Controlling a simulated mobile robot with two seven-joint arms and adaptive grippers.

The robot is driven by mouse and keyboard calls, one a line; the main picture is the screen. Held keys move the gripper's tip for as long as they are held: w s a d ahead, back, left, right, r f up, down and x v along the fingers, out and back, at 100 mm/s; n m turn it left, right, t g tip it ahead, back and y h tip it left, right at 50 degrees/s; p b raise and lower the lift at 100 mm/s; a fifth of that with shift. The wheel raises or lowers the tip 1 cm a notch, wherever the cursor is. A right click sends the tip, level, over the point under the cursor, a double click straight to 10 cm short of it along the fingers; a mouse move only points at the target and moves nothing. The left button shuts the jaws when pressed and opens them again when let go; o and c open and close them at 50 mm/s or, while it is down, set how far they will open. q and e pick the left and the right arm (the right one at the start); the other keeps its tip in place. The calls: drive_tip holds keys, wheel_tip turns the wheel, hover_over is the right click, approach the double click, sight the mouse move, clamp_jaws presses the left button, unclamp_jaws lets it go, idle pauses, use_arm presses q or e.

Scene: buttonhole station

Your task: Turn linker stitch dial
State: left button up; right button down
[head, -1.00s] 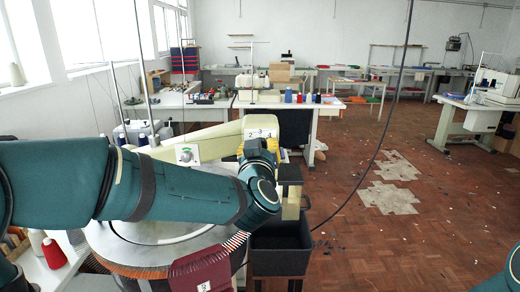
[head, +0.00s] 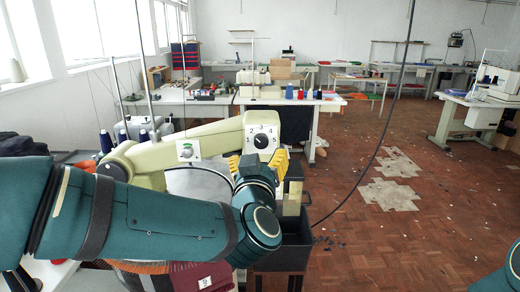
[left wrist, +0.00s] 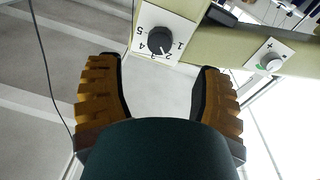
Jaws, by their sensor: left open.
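The stitch dial (head: 261,140) is a dark round knob on a white numbered plate on the cream linker arm. It also shows in the left wrist view (left wrist: 160,42), with digits 1 to 5 around it. Its exact pointer setting is too small to read surely. My left gripper (head: 257,161) is open and empty just below the dial in the head view. In the left wrist view its yellow-padded fingers (left wrist: 158,68) stand wide apart, with the dial beyond the gap between them, apart from both. My right gripper is out of view.
A second, smaller knob with a green mark (head: 187,151) sits further left on the linker arm. The round linker bed (head: 200,184) lies below, partly hidden by my left arm. A black bin (head: 290,250) stands to the right, and a dark cable hangs beyond it.

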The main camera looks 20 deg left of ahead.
use_arm(q)
drive_tip(key=shift+v, duration=2.25)
